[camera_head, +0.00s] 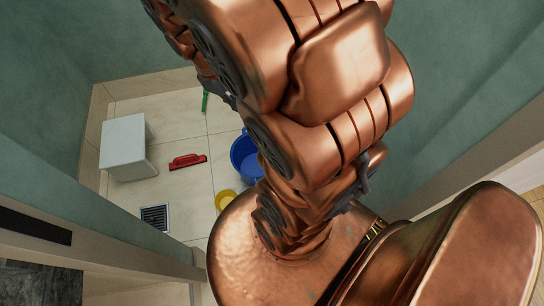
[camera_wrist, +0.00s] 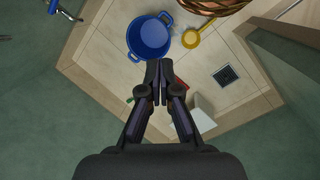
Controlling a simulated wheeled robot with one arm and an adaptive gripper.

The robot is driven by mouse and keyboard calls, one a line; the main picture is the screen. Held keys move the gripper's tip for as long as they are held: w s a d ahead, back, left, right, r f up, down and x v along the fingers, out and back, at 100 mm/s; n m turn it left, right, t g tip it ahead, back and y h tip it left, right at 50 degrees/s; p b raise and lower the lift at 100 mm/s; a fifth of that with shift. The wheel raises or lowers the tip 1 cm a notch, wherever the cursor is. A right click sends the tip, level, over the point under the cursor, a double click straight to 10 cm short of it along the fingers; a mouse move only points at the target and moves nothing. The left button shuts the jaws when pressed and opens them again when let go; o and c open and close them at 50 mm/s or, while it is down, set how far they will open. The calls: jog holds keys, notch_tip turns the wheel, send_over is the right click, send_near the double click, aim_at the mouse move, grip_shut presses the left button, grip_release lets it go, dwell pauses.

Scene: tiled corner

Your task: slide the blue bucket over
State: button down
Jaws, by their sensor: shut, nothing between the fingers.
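The blue bucket (camera_head: 243,154) stands on the tiled floor, its right side hidden behind my arm in the head view. In the wrist view the blue bucket (camera_wrist: 149,38) shows whole from above, upright, with handles at its rim, and it looks empty. My gripper (camera_wrist: 159,68) is shut and empty, its fingertips just below the bucket's near rim in the picture. I cannot tell whether they touch the bucket or hover above it.
A white stool (camera_head: 124,146), a red tool (camera_head: 187,161), a green item (camera_head: 205,101) and a floor drain (camera_head: 155,217) are left of the bucket. A yellow scoop (camera_wrist: 190,39) lies close beside it. Walls enclose the corner.

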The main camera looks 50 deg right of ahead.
jog(key=w+d+f+n+h+b, duration=0.1)
jog(key=w+d+f+n+b, duration=0.25)
jog(key=f, duration=0.65)
jog(key=w+d+f+b, duration=0.3)
jog(key=d+f+b, duration=0.1)
jog(key=d+f, duration=0.4)
jog(key=w+d+f+n+h+b, duration=0.15)
jog(key=w+d+f+b, duration=0.25)
jog(key=f, duration=0.7)
notch_tip(320, 180, down, 35)
jog(key=w+d+n+y+b, duration=0.25)
jog(key=n+b, duration=0.45)
jog(key=b, duration=0.4)
jog(key=s+d+f+t+b, duration=0.1)
jog(key=s+d+f+b, duration=0.2)
jog(key=f, duration=0.6)
jog(key=shift+d+n+b, duration=0.3)
jog(key=shift+d+b, duration=0.85)
jog(key=shift+d, duration=0.6)
